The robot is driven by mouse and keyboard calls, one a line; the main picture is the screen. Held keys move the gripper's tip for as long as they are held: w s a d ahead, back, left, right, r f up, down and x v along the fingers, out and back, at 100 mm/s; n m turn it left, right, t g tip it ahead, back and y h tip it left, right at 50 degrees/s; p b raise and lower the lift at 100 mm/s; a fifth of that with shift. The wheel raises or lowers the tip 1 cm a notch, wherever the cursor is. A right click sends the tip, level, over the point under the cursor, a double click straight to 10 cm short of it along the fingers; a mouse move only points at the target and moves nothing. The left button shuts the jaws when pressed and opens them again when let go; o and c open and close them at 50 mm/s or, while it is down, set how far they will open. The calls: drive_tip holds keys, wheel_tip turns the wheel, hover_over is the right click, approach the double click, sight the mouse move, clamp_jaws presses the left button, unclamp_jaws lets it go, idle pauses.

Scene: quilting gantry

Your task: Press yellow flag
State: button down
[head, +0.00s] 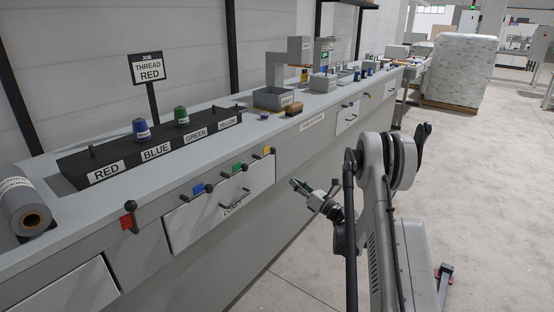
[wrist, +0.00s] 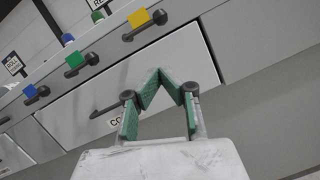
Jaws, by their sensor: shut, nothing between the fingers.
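The yellow flag (head: 267,152) is a small square tab on the bench front, with a dark knobbed lever (head: 270,156) beside it. In the wrist view the yellow flag (wrist: 138,19) is near the top, slightly left of centre, with its lever (wrist: 147,27) over its lower right. My gripper (wrist: 159,75) is shut and empty, its green-padded fingers meeting below the flag in that view and apart from it. In the head view my gripper (head: 313,187) is in front of the bench, right of and lower than the flag.
Green (head: 237,168), blue (head: 198,189) and red (head: 127,222) flags with similar levers line the bench front to the left. A drawer with a bar handle (head: 234,198) lies below them. A labelled spool rack (head: 150,150) stands on the bench. Open floor lies right.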

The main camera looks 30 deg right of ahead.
sight(265, 151)
drive_tip(key=shift+s+d+f+m, duration=0.15)
drive_tip(key=shift+d+f+m, duration=0.15)
drive_tip(key=shift+d+f, duration=0.1)
drive_tip(key=shift+r, duration=0.1)
drive_tip(key=d+r+b+x, duration=0.1)
drive_tip(key=r+b+x, duration=0.1)
drive_tip(key=x, duration=1)
drive_tip(key=shift+r, duration=0.45)
drive_tip(key=shift+d, duration=0.1)
